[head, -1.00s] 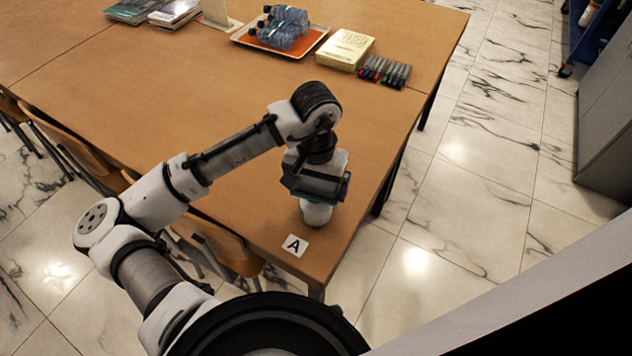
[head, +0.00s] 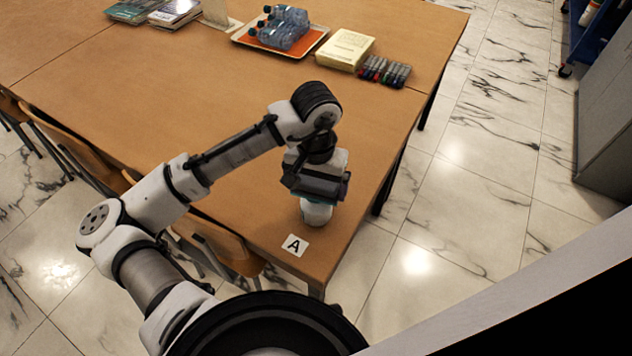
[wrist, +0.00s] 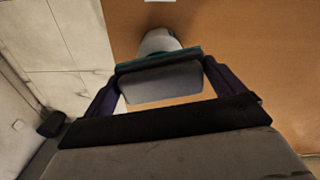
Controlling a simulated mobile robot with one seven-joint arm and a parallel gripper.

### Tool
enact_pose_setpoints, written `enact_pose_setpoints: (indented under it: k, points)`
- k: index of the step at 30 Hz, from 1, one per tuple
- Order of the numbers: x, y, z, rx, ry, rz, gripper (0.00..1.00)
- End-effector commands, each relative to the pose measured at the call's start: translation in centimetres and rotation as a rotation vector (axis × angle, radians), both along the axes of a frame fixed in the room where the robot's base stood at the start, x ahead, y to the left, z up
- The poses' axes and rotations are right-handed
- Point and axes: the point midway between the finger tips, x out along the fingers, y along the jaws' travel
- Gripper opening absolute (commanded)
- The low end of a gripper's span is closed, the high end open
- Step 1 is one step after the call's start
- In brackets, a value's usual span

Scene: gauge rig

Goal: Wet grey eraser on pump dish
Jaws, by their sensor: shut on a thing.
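The grey eraser (wrist: 165,82) shows in the wrist view as a grey block with a teal edge. My gripper (wrist: 163,69) is shut on it, one dark finger at each side. The white pump dish (wrist: 158,42) is partly hidden behind the eraser in the wrist view. In the head view my gripper (head: 318,190) is right over the pump dish (head: 316,214), near the table's front right corner. A strip of teal shows between them. I cannot tell whether the eraser touches the dish top.
A white card marked A (head: 295,245) lies on the table (head: 180,90) in front of the dish. At the back are an orange tray (head: 240,40) with bottles, a cream box (head: 345,50), several markers (head: 385,71) and books (head: 175,13). The table's middle is clear.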

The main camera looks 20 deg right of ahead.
Motion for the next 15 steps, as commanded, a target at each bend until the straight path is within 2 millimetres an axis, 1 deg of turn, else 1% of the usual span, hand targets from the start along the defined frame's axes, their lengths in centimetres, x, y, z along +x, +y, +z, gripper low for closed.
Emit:
enact_pose_setpoints:
  k: [1, 3, 15]
  points:
    - [0.0, 0.0, 0.8, -0.001, 0.001, 0.000, 0.76]
    - [0.0, 0.0, 1.4, -0.001, 0.001, 0.000, 0.76]
    - [0.0, 0.0, 4.7, -0.001, 0.001, 0.000, 0.76]
